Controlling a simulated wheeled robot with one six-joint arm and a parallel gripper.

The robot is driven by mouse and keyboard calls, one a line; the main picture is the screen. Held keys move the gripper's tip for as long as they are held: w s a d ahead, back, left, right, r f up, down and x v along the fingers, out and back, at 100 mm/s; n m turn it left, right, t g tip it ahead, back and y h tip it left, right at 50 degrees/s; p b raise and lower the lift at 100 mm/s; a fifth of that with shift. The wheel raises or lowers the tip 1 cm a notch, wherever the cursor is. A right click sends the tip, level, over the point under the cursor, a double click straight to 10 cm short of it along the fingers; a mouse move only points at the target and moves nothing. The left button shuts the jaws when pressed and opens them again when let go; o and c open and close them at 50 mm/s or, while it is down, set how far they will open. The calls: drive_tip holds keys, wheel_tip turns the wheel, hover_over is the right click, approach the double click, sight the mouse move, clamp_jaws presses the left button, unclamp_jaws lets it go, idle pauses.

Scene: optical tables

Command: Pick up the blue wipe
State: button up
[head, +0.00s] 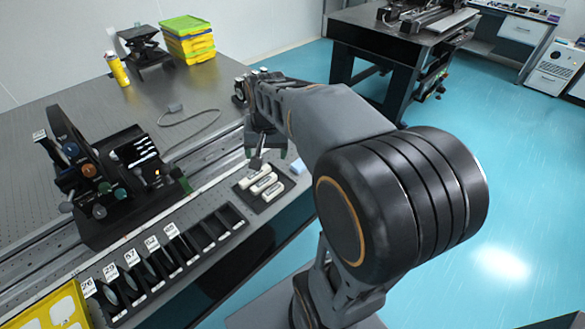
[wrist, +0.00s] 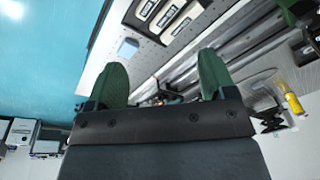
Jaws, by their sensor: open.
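The blue wipe (head: 297,166) is a small light-blue piece near the front edge of the optical table (head: 215,88), just right of a dark tray with white pieces. In the wrist view the wipe (wrist: 128,47) lies on the grey table top, beyond the green fingers and nearer the left one. My gripper (head: 265,154) is above the table, left of the wipe in the head view. Its two green fingers stand wide apart in the wrist view (wrist: 162,76), with nothing held between them.
The dark tray with white pieces (head: 262,187) lies close to the wipe. A rack of labelled slots (head: 165,262) runs along the front edge. Rails and an optical assembly (head: 105,180) stand to the left. A yellow bottle (head: 117,69) is farther back.

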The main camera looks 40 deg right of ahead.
drive_tip(key=w+d+f+m+g, duration=0.1)
drive_tip(key=w+d+f+m, duration=0.1)
drive_tip(key=w+d+m, duration=0.45)
drive_tip(key=m+g+y, duration=0.1)
drive_tip(key=m, duration=0.2)
approach(299, 164)
wheel_tip(299, 164, down, 3)
drive_tip(key=shift+w+d+f+b, duration=0.1)
drive_tip(key=shift+d+b, duration=0.05)
drive_tip(key=shift+b, duration=0.3)
drive_tip(key=shift+a+f, duration=0.2)
drive_tip(key=shift+f, duration=1.3)
drive_tip(key=shift+a+f, duration=0.25)
drive_tip(key=shift+f, duration=1.25)
drive_tip(key=shift+c, duration=0.4)
drive_tip(key=c, duration=1)
drive_tip(key=shift+r, duration=0.15)
